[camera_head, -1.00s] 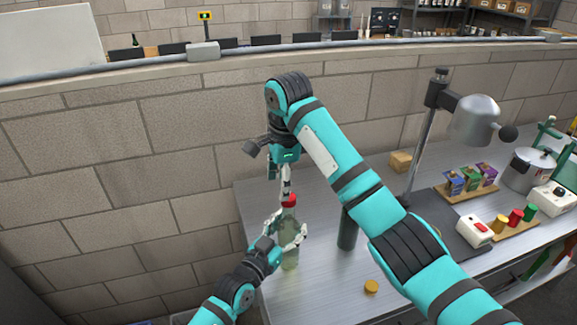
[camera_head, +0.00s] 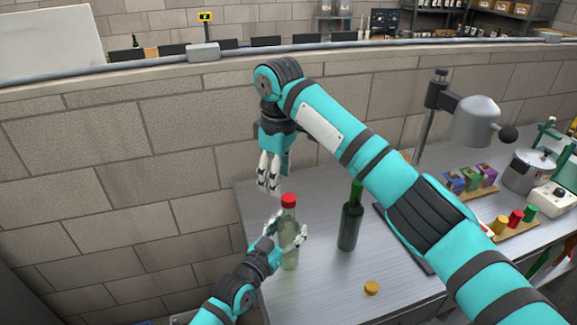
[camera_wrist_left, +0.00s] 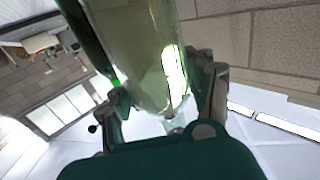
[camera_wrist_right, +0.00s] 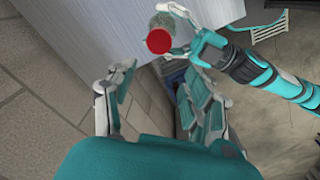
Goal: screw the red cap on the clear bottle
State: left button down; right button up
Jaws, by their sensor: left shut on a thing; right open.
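The clear bottle (camera_head: 290,252) stands upright near the left end of the metal table. The red cap (camera_head: 289,200) sits on its mouth; it also shows from above in the right wrist view (camera_wrist_right: 159,41). How tightly it sits I cannot tell. My left gripper (camera_head: 289,240) is shut around the bottle's upper body, and the bottle fills its jaws in the left wrist view (camera_wrist_left: 150,60). My right gripper (camera_head: 268,185) is open and empty, above and to the left of the cap, apart from it. In the right wrist view its fingers (camera_wrist_right: 160,100) are spread.
A dark green bottle (camera_head: 350,222) stands to the right of the clear bottle. A yellow cap (camera_head: 371,288) lies near the front. A brick wall runs behind.

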aim_at(289, 197)
jog(key=n, duration=0.7)
jog(key=shift+d+r, duration=0.25)
jog(key=shift+r, duration=0.1)
jog(key=n, duration=0.4)
jog(key=shift+d+r, duration=0.15)
jog(key=shift+d, duration=0.05)
jog(key=n, duration=0.6)
jog(key=shift+d+r+n+g, duration=0.3)
jog(key=shift+d, duration=0.1)
jog(key=n, duration=0.5)
jog(key=shift+w+d+r, duration=0.1)
jog(key=shift+d+r, duration=0.15)
jog(key=shift+d, duration=0.05)
jog(key=shift+f, duration=4.05)
